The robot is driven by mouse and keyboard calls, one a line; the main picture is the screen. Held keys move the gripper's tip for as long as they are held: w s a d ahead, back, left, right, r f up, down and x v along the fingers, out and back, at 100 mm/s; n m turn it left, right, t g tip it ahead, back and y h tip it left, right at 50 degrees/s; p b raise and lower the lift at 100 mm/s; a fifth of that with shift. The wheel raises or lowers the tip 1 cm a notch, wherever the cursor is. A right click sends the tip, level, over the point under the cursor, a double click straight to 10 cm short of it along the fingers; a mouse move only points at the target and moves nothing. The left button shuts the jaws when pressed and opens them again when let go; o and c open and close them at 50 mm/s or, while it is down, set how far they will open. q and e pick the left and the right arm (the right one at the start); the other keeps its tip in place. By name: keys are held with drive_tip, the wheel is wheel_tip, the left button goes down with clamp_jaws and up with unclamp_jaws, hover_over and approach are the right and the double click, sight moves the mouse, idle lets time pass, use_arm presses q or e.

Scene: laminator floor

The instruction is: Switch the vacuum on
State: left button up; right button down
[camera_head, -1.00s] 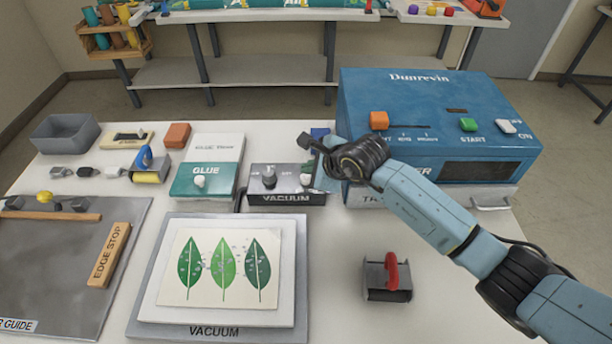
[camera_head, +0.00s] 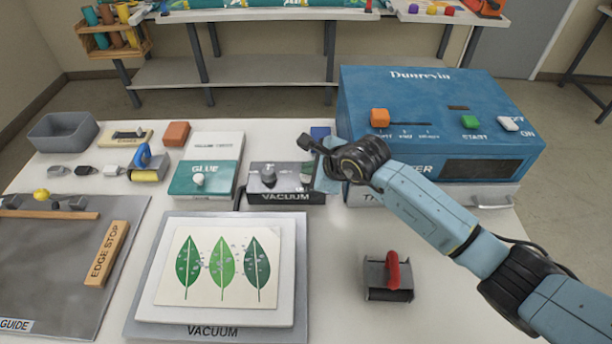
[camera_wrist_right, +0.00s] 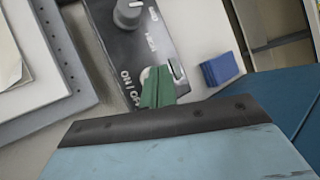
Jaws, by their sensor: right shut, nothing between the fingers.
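The vacuum control box (camera_head: 285,197) is a dark box with a grey knob (camera_head: 268,176), marked VACUUM on its front. My right gripper (camera_head: 308,174) is over the right end of its top. In the right wrist view, the shut green fingers (camera_wrist_right: 160,88) are at the ON/OFF marking on the box's panel (camera_wrist_right: 118,42), with nothing between them. A pale rounded part shows behind the fingers, beside a light-rimmed slot (camera_wrist_right: 177,70). The fingers partly hide the switch, so its position and any contact cannot be told. My left gripper is not in view.
The blue laminator (camera_head: 440,110) stands right of the box, close to my right arm. The glue unit (camera_head: 205,183) stands left of it. The vacuum plate (camera_head: 150,290) with a leaf print lies in front. A red-handled tool (camera_head: 393,275) stands on the table at right.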

sight(309, 179)
drive_tip(key=shift+f+b, duration=0.3)
drive_tip(key=shift+f, duration=0.05)
idle(0.5)
drive_tip(key=shift+r, duration=0.1)
drive_tip(key=shift+r+p, duration=0.5)
drive_tip(key=shift+r, duration=0.25)
wheel_tip(309, 179, up, 6)
drive_tip(key=p, duration=0.3)
drive_tip(key=shift+f+p, duration=0.2)
drive_tip(key=shift+p, duration=0.1)
drive_tip(key=shift+r, duration=0.2)
drive_tip(key=shift+a, duration=0.1)
